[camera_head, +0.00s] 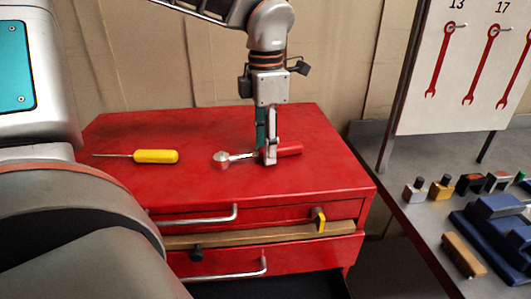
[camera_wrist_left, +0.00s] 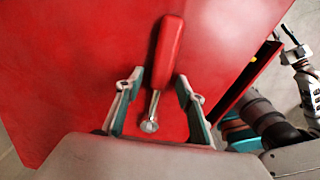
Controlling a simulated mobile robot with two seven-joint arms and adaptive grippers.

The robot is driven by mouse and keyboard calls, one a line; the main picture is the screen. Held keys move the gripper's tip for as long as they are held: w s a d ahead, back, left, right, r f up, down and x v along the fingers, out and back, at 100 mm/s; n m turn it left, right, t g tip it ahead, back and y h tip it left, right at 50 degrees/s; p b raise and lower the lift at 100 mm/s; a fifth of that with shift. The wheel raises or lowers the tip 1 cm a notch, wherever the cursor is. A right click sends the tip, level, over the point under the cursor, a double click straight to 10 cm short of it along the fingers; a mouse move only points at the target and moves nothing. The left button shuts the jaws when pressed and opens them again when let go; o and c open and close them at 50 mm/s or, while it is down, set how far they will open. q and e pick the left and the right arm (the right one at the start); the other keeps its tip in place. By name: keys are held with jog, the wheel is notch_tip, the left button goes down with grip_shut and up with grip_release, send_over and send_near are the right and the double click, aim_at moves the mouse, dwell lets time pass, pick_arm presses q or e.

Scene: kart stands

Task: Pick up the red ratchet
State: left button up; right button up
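The red ratchet lies flat on top of the red tool cabinet (camera_head: 215,120); its silver head (camera_head: 221,159) points left and its red handle (camera_head: 288,149) right. My left gripper (camera_head: 267,158) points down over its shaft, hiding part of it. In the left wrist view the ratchet's handle (camera_wrist_left: 168,42) and shaft run between the two spread fingers of my left gripper (camera_wrist_left: 160,82), with a gap on each side. The left gripper is open. Part of what looks like my right arm's end (camera_wrist_left: 300,62) shows at the wrist view's right edge; its fingers are unclear.
A yellow-handled screwdriver (camera_head: 155,156) lies on the cabinet, left of the ratchet. The cabinet's drawers have metal handles (camera_head: 200,218). At right, a grey bench (camera_head: 420,225) bears a blue vise (camera_head: 495,225) and several small blocks, below a white wrench board (camera_head: 470,75).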

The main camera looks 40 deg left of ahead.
pick_arm(q)
grip_shut()
jog(key=shift+r, duration=0.1)
